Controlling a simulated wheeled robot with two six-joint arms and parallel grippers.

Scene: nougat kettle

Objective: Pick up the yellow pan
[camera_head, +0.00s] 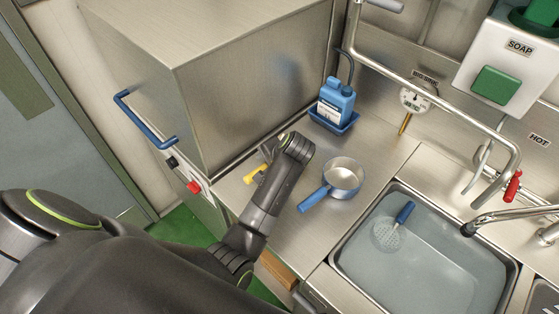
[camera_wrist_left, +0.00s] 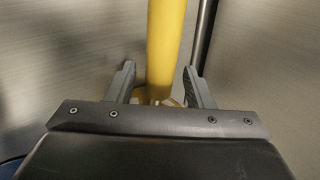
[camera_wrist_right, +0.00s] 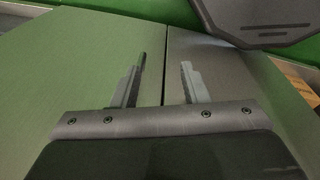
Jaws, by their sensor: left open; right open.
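The yellow pan's handle (camera_head: 257,174) shows as a short yellow piece on the steel counter in the head view. The rest of the pan is hidden by my left arm. In the left wrist view the yellow handle (camera_wrist_left: 165,45) runs down between the two fingers of my left gripper (camera_wrist_left: 158,68). The fingers are open, one on each side of it, with a gap on both sides. In the head view my left gripper (camera_head: 266,153) points down beside the steel box. My right gripper (camera_wrist_right: 164,72) is open and empty over a green surface.
A steel pan with a blue handle (camera_head: 342,176) stands close to the right of my left wrist. A large steel box (camera_head: 240,100) stands to the left. A blue bottle (camera_head: 336,101) stands behind. A filled sink (camera_head: 430,260) with a blue-handled strainer (camera_head: 388,234) is on the right.

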